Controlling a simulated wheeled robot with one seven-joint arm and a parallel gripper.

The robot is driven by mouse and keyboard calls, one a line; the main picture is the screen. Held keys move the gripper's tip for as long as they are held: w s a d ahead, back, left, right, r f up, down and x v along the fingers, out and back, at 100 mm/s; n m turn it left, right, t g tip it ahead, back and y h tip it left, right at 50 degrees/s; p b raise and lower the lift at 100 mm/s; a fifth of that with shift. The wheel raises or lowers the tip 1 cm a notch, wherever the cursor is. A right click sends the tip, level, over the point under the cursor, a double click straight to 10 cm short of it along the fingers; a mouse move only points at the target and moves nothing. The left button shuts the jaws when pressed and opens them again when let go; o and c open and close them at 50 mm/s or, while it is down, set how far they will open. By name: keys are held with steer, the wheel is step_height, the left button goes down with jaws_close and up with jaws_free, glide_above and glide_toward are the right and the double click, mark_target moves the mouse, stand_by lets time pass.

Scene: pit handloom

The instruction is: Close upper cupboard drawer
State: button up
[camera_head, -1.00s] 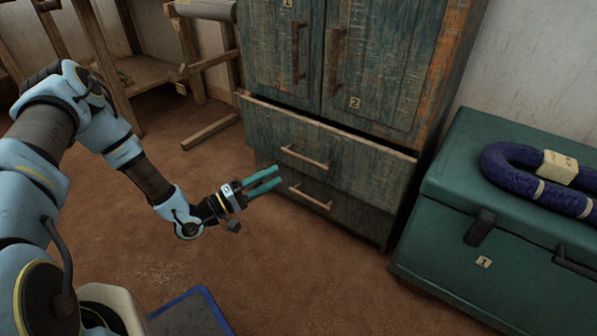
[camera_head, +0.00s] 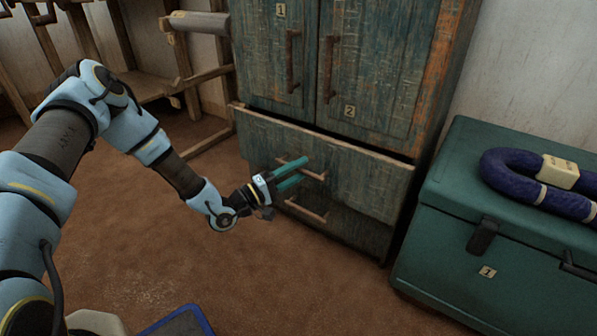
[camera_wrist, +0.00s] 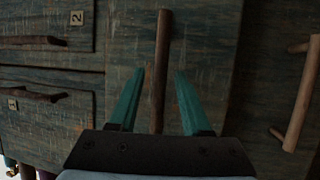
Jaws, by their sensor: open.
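The weathered teal wooden cupboard (camera_head: 385,60) stands at the centre of the head view. Its upper drawer (camera_head: 370,180) is pulled out a little, with a dark gap along its top edge. The upper drawer's handle (camera_head: 313,174) is a wooden bar, partly hidden behind my fingers. My gripper (camera_head: 297,172) is open in front of the drawer at handle height. In the wrist view the handle (camera_wrist: 160,70) lies between my two teal fingers (camera_wrist: 153,100); I cannot tell whether they touch it. The lower drawer (camera_head: 350,228) looks closed.
Two cupboard doors numbered 1 (camera_head: 280,10) and 2 (camera_head: 349,112) are shut above the drawers. A green chest (camera_head: 450,250) with a blue padded ring (camera_head: 510,180) on it stands to the right. A wooden frame (camera_head: 190,80) is at the left.

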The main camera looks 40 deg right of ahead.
jaws_close()
stand_by(0.3)
stand_by(1.1)
